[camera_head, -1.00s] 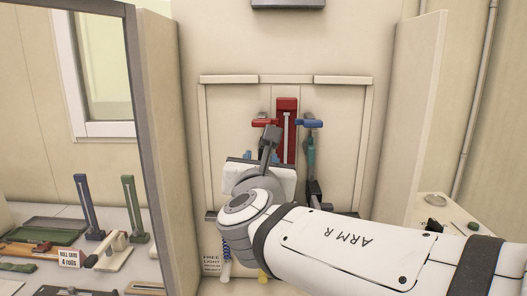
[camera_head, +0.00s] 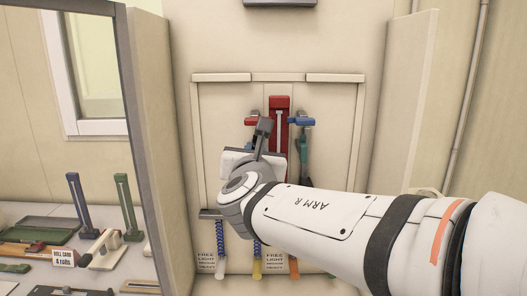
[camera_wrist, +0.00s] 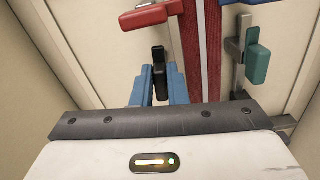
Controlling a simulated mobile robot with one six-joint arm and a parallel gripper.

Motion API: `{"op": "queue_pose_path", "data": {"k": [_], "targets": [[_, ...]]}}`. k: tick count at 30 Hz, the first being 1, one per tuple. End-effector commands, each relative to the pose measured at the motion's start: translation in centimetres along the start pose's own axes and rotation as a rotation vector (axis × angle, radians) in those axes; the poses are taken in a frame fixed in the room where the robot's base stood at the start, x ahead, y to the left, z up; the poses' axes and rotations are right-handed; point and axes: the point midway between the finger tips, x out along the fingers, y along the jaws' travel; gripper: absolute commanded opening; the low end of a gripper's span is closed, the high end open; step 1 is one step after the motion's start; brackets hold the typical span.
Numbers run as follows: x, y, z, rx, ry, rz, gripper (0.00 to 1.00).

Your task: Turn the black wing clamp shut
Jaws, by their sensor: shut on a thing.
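The black wing clamp (camera_wrist: 160,56) shows in the wrist view as a small upright black piece, left of the red column. My gripper (camera_wrist: 158,84) has its two blue fingers on either side of the clamp's lower part and is shut on it. The clamp's upper end stands out beyond the fingertips. In the head view my wrist and arm stand in front of the panel.
The red column (camera_head: 279,103) stands just right of the clamp, with a red handle (camera_wrist: 144,17) above left and a teal block (camera_wrist: 257,62) to the right. A bench with tools (camera_head: 28,251) lies left, beyond a grey post.

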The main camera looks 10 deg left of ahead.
Motion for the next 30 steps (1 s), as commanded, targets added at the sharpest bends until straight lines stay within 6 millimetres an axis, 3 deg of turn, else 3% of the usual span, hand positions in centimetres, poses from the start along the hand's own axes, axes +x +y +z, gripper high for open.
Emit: {"op": "queue_pose_path", "data": {"k": [17, 30], "targets": [[-0.01, -0.19, -0.37, 0.069, -0.001, 0.000, 0.00], [0.01, -0.65, -0.83, 0.425, -0.004, 0.000, 0.00]]}}
